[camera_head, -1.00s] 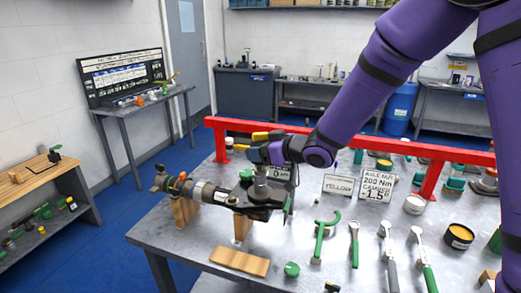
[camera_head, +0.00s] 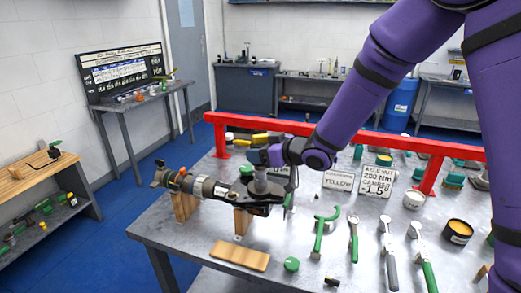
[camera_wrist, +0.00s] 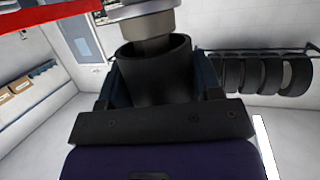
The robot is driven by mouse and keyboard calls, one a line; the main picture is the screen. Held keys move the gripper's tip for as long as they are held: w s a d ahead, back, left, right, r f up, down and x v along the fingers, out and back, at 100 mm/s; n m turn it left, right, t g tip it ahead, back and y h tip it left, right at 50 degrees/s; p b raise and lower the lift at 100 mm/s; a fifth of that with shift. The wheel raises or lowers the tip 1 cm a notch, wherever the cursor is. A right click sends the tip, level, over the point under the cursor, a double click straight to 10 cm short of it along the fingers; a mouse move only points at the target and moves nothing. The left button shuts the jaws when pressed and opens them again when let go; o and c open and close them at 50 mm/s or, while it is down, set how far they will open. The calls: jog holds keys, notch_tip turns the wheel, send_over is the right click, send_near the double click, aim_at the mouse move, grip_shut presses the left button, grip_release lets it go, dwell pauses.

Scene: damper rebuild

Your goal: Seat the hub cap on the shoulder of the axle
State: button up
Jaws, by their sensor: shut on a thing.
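In the wrist view my gripper (camera_wrist: 158,85) is shut on a dark, hollow, cup-shaped part, which I take to be the hub cap (camera_wrist: 153,80). Its open mouth faces a stepped metal shaft, apparently the axle (camera_wrist: 152,42). The narrower end of the shaft is at or inside the mouth; the contact with the shoulder is hidden. In the head view my gripper (camera_head: 262,158) is above the end of the damper assembly (camera_head: 205,187).
Wooden blocks (camera_head: 184,206) support the assembly on the metal table. A red rail (camera_head: 350,141) runs behind it. A flat wooden board (camera_head: 239,257) lies in front.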

jog(key=shift+f, duration=1.75)
jog(key=o, duration=1)
jog(key=v, duration=1)
jog(key=shift+s+d+r, duration=0.15)
jog(key=shift+s+d, duration=0.1)
jog(key=shift+d, duration=0.05)
